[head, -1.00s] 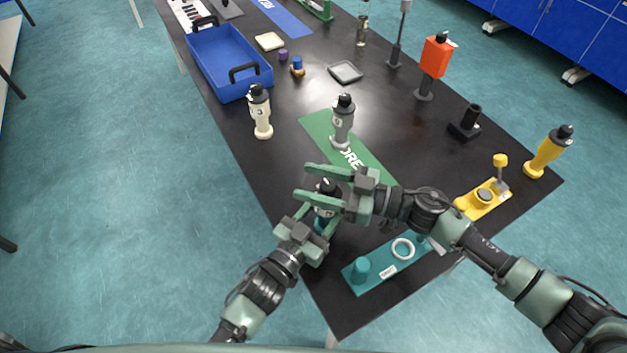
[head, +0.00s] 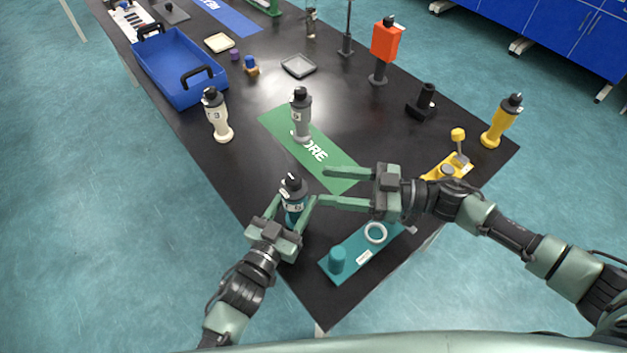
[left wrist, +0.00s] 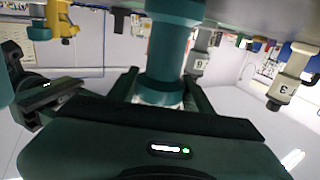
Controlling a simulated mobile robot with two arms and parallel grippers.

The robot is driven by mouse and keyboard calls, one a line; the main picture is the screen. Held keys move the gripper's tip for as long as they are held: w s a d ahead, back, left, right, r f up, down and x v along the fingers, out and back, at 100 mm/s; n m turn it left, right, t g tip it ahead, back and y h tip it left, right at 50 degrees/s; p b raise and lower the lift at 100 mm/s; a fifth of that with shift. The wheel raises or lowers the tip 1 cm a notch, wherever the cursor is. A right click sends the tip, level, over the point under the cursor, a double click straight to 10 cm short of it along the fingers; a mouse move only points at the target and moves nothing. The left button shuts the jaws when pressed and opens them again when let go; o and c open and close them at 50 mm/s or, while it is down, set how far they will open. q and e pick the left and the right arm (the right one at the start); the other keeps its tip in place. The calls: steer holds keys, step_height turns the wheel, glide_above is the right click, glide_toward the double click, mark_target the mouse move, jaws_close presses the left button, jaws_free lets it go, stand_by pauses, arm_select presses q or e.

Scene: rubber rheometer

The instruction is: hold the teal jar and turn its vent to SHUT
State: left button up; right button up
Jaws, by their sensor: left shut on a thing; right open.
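The teal jar (head: 293,217) stands upright near the table's left front edge, with a black cap (head: 291,184) and a white label on its upper part. My left gripper (head: 290,213) is shut on the jar's body. The jar's teal body (left wrist: 168,50) also fills the middle of the left wrist view between the fingers. My right gripper (head: 325,187) is open and empty, to the right of the jar's cap. Its fingers point left, and one finger's tip is close to the jar; I cannot tell if it touches. The vent's setting is too small to read.
A teal plate (head: 350,262) with a peg and a white ring lies at the front. A grey jar (head: 301,118) stands on the green mat (head: 335,176); a cream jar (head: 218,118) stands left of it. A yellow fixture (head: 450,168) and yellow jar (head: 501,122) are at right.

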steer(key=shift+s+d, duration=0.1)
steer(key=shift+d, duration=0.2)
arm_select(q)
steer(key=o, duration=1.6)
steer(key=shift+s, duration=0.1)
